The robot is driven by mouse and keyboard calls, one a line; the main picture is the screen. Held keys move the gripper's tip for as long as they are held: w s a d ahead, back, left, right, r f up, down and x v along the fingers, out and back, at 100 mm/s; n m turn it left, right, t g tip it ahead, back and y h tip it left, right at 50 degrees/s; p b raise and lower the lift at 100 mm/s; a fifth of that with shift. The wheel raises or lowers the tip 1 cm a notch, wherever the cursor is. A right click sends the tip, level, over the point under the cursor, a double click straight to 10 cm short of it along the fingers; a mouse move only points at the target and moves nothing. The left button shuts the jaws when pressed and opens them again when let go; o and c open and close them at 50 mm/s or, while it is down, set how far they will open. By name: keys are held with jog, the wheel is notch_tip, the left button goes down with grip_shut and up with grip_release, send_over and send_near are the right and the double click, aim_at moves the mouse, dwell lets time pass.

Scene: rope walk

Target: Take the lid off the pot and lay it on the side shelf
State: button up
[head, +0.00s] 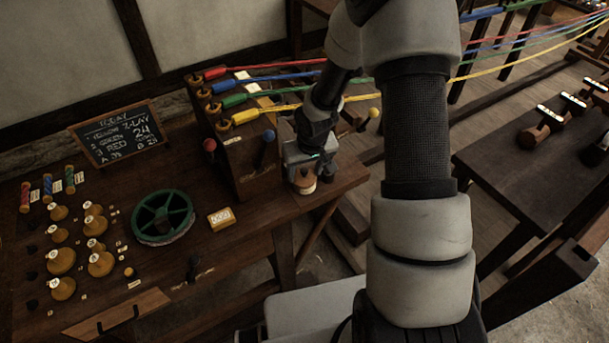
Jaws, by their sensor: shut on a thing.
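My gripper (312,160) is over the right end of the wooden bench, pointing down. It is shut on what looks like the lid of a small round pot (303,184), which shows just below the fingers with a pale top and an orange-brown side. The fingers and arm hide much of the pot and lid, and I cannot tell whether the lid is apart from the pot. I cannot make out for certain which surface is the side shelf.
A wooden block with coloured ropes and levers (240,150) stands just left of my gripper. A green wheel (163,217), a yellow labelled block (221,219) and several wooden bobbins (61,260) are further left. A second dark table (500,175) is at the right.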

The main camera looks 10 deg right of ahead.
notch_tip(320, 180, up, 11)
jog(key=d+p, duration=0.1)
jog(key=p, duration=0.1)
jog(key=w+d+r+p, duration=0.2)
jog(key=d+r+p, duration=0.2)
jog(key=d+r, duration=0.25)
jog(key=w+d+r+p, duration=0.3)
jog(key=d+r, duration=0.3)
jog(key=d, duration=0.2)
jog(key=b, duration=1.1)
send_over(347, 166)
jog(key=f, duration=1.5)
jog(key=s+f, duration=0.1)
jog(key=f, duration=0.7)
jog(key=shift+f, duration=0.2)
jog(key=shift+f+b, duration=1.55)
jog(key=shift+f, duration=0.5)
jog(key=shift+f, duration=0.1)
jog(key=shift+f, duration=0.15)
jog(key=o, duration=0.7)
jog(key=shift+o, duration=0.2)
